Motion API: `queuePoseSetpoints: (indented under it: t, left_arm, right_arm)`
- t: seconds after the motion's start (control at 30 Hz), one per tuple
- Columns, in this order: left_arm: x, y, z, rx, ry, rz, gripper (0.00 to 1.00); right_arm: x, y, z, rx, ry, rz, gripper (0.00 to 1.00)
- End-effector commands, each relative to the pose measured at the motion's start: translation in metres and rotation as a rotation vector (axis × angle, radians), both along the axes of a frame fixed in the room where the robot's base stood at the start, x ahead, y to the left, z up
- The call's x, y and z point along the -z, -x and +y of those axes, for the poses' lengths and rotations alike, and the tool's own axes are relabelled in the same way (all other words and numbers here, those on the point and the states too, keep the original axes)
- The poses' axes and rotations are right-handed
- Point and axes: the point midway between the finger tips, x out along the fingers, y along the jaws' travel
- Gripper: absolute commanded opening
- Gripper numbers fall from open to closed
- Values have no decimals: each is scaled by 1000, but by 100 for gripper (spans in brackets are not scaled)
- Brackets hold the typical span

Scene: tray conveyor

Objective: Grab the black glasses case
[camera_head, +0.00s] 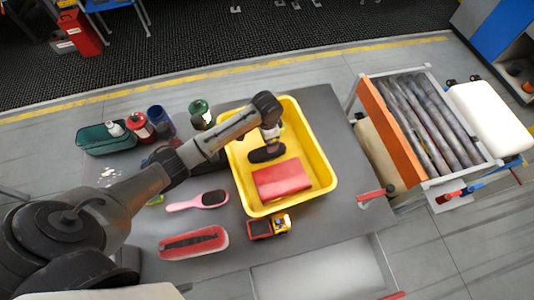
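A dark, rounded, elongated object (267,153), which looks like the black glasses case, is in the yellow tray just below my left gripper. My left arm comes in from the lower left and bends down over the tray. My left gripper (270,135) points down at the dark object, and its fingers are too small to make out. I cannot tell whether it touches or holds the object. My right gripper is not in view.
The yellow tray (327,181) also holds a red box (282,179). A pink hairbrush (197,201), a red brush-like case (193,243) and a toy truck (268,226) lie nearby. Cans and a green basket (105,140) stand behind. A cart (390,135) is on the right.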

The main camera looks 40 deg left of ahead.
Motion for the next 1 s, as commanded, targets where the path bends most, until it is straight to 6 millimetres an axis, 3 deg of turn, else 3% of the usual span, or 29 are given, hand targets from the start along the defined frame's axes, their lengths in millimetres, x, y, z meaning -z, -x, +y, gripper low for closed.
queuePoseSetpoints:
  t: [0.1,0.3,0.57,1.0]
  left_arm:
    - [23,1,0,-1,0,4,97]
    - [49,1,-1,-1,0,1,97]
    - [61,1,-1,0,0,0,97]
    - [108,3,-1,1,-1,0,97]
  right_arm:
    - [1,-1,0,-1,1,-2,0]
    - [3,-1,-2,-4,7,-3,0]
    - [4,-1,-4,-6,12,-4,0]
    - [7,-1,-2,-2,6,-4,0]
